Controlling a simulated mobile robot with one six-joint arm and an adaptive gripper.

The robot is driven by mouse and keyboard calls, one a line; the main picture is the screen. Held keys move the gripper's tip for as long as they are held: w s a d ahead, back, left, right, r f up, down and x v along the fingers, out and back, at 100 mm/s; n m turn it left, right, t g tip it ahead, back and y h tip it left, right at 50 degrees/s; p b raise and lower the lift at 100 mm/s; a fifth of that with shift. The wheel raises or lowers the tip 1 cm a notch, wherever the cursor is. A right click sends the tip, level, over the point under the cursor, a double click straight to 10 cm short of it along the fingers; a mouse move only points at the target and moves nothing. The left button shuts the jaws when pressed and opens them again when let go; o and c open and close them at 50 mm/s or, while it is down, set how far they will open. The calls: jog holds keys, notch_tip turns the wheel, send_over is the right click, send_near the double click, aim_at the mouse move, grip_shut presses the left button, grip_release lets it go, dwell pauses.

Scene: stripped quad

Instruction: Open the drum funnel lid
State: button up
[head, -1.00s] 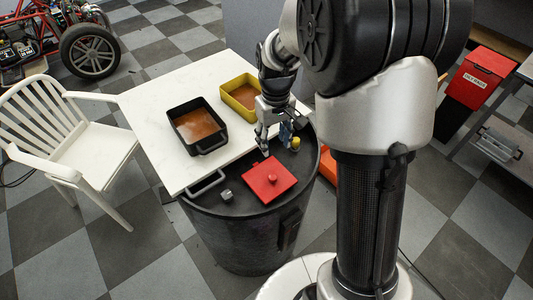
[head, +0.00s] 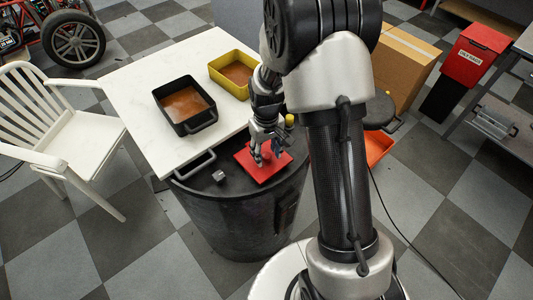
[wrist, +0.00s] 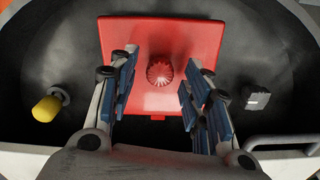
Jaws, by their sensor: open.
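The red square funnel lid (head: 266,167) lies flat and closed on top of the dark drum (head: 238,225). In the wrist view the lid (wrist: 190,40) has a round ribbed red knob (wrist: 159,72) at its middle. My gripper (head: 262,160) is over the lid in the head view and hides the knob there. In the wrist view my gripper (wrist: 158,95) is open, with one blue-padded finger on each side of the knob. The fingers are apart from the knob, and I cannot tell how high they are above the lid.
A yellow-capped bung (wrist: 47,108) and a small grey fitting (wrist: 258,98) sit on the drum top either side of the lid. A white table (head: 140,95) bears a black pan (head: 160,93) and a yellow pan (head: 214,66) of brown liquid. A white chair (head: 85,145) stands left.

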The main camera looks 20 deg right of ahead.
jog(key=shift+f, duration=0.1)
jog(key=shift+c, duration=0.4)
grip_shut()
dwell(0.4)
